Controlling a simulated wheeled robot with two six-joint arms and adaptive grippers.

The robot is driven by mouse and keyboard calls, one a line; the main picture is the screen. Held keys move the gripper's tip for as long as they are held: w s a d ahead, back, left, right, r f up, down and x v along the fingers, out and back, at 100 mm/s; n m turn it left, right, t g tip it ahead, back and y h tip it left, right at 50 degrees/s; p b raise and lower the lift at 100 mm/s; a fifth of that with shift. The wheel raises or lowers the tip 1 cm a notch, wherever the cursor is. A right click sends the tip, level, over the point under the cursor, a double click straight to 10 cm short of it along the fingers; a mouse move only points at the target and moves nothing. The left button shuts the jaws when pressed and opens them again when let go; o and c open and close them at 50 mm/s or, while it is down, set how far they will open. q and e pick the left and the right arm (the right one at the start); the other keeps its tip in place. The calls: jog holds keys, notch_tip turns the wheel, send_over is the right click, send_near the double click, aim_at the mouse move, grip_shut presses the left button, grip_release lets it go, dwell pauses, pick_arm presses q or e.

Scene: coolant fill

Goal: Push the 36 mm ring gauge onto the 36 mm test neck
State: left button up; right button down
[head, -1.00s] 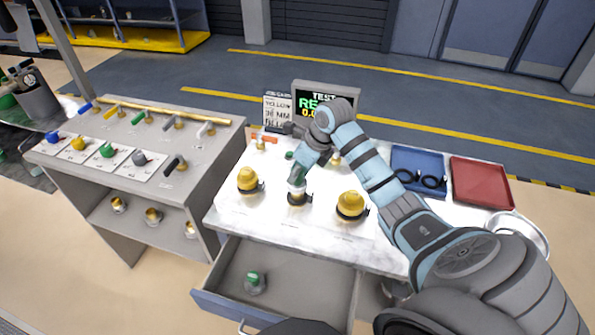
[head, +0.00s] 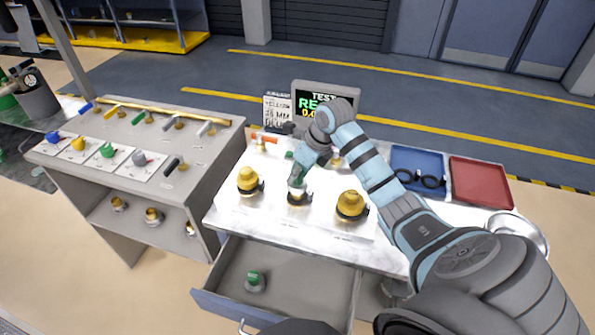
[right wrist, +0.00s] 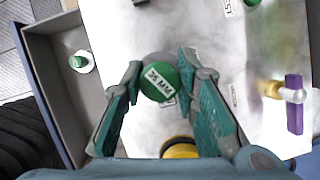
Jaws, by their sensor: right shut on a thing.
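My right gripper (head: 297,183) is above the middle neck (head: 298,198) on the white bench. In the right wrist view, the right gripper (right wrist: 160,72) is shut on a green-topped round piece (right wrist: 160,78) marked "36 MM", which I take as the ring gauge. The gauge appears over or on the middle neck. The fingers hide the contact, so I cannot tell how far down it sits. Yellow-topped necks stand to the left (head: 247,181) and right (head: 350,205). My left gripper is not in view.
A similar green-topped piece (head: 254,280) stands in the open drawer (head: 310,275). A blue tray (head: 420,160) with black rings and a red tray (head: 480,182) lie at the back right. A test screen (head: 327,98) stands behind. A grey valve bench (head: 200,150) is at left.

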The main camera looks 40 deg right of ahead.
jog(key=shift+f+b, duration=1)
jog(key=shift+f, duration=0.25)
jog(key=c, duration=1.2)
grip_release()
jog(key=shift+r, duration=0.1)
jog(key=v, duration=1.2)
